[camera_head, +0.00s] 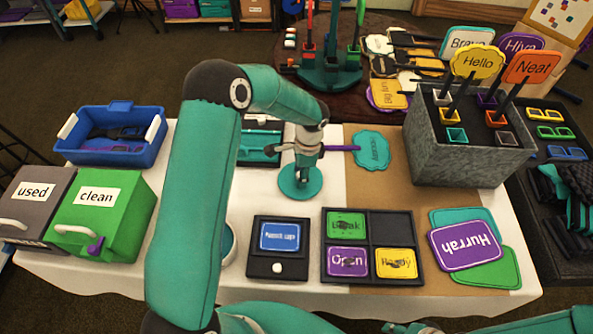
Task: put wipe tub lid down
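My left gripper (307,150) points down over the back middle of the white table. It appears shut on the small knob of a round teal lid (300,187), which is level, at or just above the tabletop. I cannot tell whether the lid touches the table. The wipe tub (228,243) is a round tub mostly hidden behind my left arm; only its right side shows, with teal at its rim. My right gripper is out of view; only part of that arm shows at the bottom right.
A teal sign (371,150) with a purple handle lies right beside the gripper. A teal tray (262,140) is left of it. In front are a black sign tray (277,267) and a compartment tray (372,223). A green "clean" box (122,215) and blue bin (113,155) stand left.

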